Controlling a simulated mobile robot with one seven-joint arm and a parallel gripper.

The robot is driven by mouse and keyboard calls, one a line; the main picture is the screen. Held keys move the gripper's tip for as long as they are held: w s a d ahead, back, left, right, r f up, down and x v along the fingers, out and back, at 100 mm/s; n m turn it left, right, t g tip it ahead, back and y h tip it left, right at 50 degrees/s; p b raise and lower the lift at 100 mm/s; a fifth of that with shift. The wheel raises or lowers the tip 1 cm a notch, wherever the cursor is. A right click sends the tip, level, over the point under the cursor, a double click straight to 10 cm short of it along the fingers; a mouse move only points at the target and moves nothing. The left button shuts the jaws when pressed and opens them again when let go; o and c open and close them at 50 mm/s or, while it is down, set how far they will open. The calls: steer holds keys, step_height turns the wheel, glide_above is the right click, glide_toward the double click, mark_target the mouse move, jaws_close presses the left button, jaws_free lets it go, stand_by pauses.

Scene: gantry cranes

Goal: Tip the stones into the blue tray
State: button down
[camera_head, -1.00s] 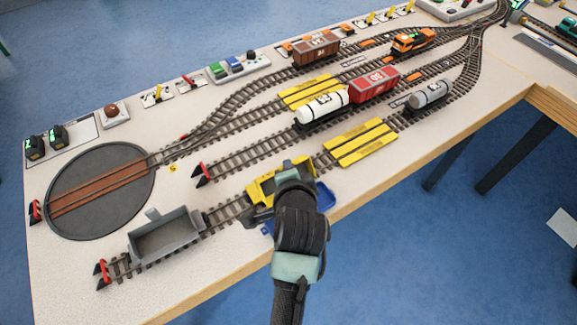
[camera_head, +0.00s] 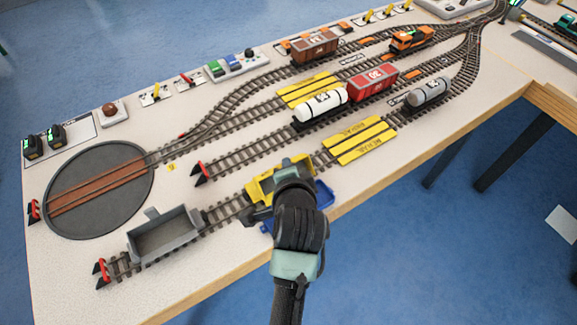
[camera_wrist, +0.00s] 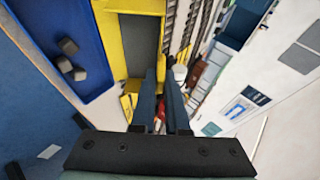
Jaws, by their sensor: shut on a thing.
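The yellow tipper wagon (camera_head: 262,186) stands on the near track. In the wrist view its yellow rim (camera_wrist: 108,32) surrounds a grey bed (camera_wrist: 142,45), and I see no stones in the visible part of it. The blue tray (camera_head: 325,194) lies beside the wagon at the table's front edge, partly hidden by my arm. In the wrist view the tray (camera_wrist: 30,40) holds a few dark stones (camera_wrist: 68,46). My gripper (camera_wrist: 161,72) is shut at the wagon's edge, on what seems a part of the wagon; the exact grip is hidden.
A grey open wagon (camera_head: 163,236) stands to the left on the same track. A yellow crossing (camera_head: 361,141) lies to the right, with a grey tank wagon (camera_head: 428,92) beyond. A white tank wagon (camera_head: 321,106) and red wagon (camera_head: 372,83) stand on the track behind.

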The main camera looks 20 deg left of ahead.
steer(key=c, duration=0.9)
jaws_free()
steer(key=p+v, duration=0.1)
steer(key=v, duration=1.2)
stand_by(0.6)
